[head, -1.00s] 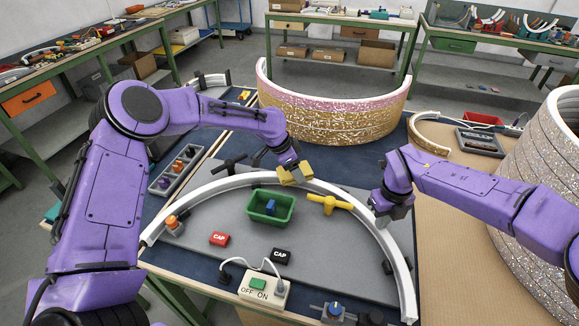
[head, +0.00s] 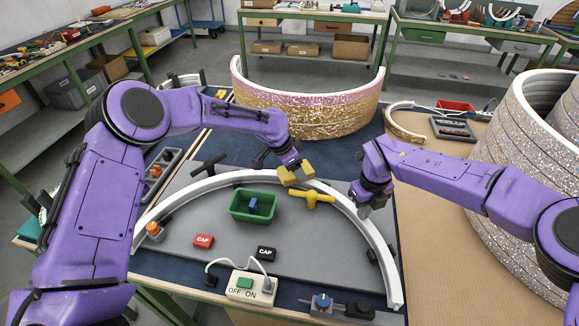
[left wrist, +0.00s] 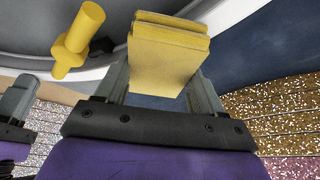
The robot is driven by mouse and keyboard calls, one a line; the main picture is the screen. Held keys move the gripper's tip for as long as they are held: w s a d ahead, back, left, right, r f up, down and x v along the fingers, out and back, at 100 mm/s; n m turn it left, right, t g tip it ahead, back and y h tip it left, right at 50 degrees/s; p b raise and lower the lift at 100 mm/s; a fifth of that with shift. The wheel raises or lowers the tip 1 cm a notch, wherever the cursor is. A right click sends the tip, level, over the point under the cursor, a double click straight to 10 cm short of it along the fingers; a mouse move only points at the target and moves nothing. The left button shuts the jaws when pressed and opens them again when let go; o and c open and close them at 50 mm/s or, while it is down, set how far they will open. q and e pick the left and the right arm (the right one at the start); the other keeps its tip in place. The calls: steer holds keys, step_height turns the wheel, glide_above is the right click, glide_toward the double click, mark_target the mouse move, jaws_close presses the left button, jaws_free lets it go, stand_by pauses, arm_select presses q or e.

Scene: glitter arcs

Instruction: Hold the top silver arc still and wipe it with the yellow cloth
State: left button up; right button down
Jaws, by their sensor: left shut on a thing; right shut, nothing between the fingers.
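A slim silver-white arc (head: 221,179) lies curved over the grey board on the bench. My left gripper (head: 289,168) is shut on the folded yellow cloth (head: 298,175) at the far part of the arc. In the left wrist view the cloth (left wrist: 165,60) sits between the fingers and hides part of the arc (left wrist: 225,12); contact cannot be told for sure. My right gripper (head: 363,208) is shut and empty, with its tips down at the arc's right side. It looks to be touching the arc there, but the tips are partly hidden.
Glittery arc stacks stand behind (head: 320,118) and right (head: 500,190).

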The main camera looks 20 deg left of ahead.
mark_target(283, 167)
arm_select(q)
steer(key=shift+w+d+f, duration=0.1)
steer(key=shift+w+d, duration=0.1)
steer(key=shift+d, duration=0.65)
arm_select(e)
steer(key=shift+s+f, duration=0.1)
steer(key=shift+f, duration=0.15)
arm_select(q)
steer(key=shift+s+a, duration=0.2)
steer(key=shift+a, duration=0.75)
steer(key=shift+s+a, duration=0.2)
steer(key=shift+a, duration=0.8)
steer(key=shift+s+a, duration=0.2)
steer(key=shift+a, duration=0.75)
steer(key=shift+s+a, duration=0.15)
steer(key=shift+a, duration=0.75)
steer(key=shift+s+a, duration=0.2)
steer(key=shift+a, duration=0.75)
steer(key=shift+s+a, duration=0.15)
steer(key=shift+a, duration=0.75)
arm_select(e)
steer(key=shift+r, duration=0.1)
arm_select(q)
steer(key=shift+s+a, duration=0.2)
steer(key=shift+a, duration=1.05)
steer(key=shift+r, duration=0.2)
steer(key=shift+r, duration=1.05)
steer(key=shift+r, duration=2.55)
